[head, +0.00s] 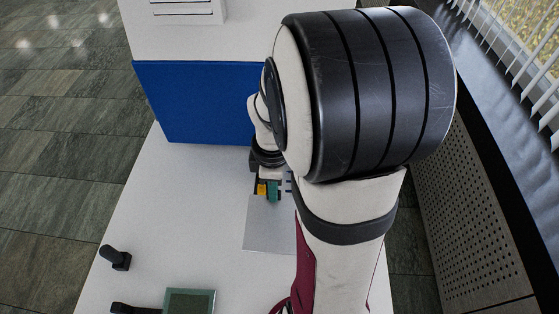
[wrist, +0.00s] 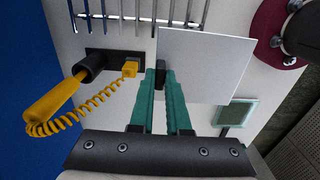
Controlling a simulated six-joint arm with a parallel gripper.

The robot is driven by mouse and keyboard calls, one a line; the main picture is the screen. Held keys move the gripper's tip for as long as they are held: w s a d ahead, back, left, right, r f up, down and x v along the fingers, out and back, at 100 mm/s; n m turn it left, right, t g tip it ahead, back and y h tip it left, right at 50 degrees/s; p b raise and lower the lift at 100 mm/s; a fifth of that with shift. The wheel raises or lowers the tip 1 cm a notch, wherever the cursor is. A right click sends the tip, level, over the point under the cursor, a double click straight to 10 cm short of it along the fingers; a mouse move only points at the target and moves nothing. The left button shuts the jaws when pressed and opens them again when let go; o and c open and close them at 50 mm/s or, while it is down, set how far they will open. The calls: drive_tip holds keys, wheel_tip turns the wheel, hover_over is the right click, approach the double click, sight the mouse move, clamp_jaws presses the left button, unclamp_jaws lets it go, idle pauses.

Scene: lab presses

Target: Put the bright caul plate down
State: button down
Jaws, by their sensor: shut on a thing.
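The bright caul plate (wrist: 205,62) is a flat, pale grey square. In the wrist view its near left edge is at the tips of my gripper (wrist: 161,78), whose teal fingers are shut on it. In the head view the plate (head: 268,228) appears over the white table top, just in front of my gripper (head: 270,192). I cannot tell how high it is above the table. My arm covers part of the plate's right side in the head view.
A rack of upright metal bars (wrist: 135,12) stands beyond the plate. A yellow handle with a coiled cord (wrist: 55,98) is left of my fingers. A green-screened device (head: 190,300), a small black post (head: 116,258) and a blue panel (head: 200,100) surround open table (head: 180,215).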

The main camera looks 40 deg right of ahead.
drive_tip(key=s+d+r, duration=0.2)
drive_tip(key=s+d, duration=1.3)
drive_tip(key=d, duration=0.1)
drive_tip(key=w+f, duration=0.2)
drive_tip(key=w, duration=0.1)
drive_tip(key=w+a+f, duration=0.1)
drive_tip(key=w+f, duration=0.1)
drive_tip(key=w, duration=0.2)
drive_tip(key=w+f, duration=0.2)
drive_tip(key=w, duration=0.1)
drive_tip(key=shift+w+a+f, duration=0.15)
drive_tip(key=shift+w+f, duration=0.05)
drive_tip(key=shift+f, duration=0.1)
drive_tip(key=shift+w+f, duration=0.15)
drive_tip(key=shift+f, duration=0.95)
drive_tip(key=shift+w+f, duration=0.1)
drive_tip(key=shift+f, duration=0.95)
drive_tip(key=shift+f, duration=0.1)
drive_tip(key=c, duration=0.9)
unclamp_jaws()
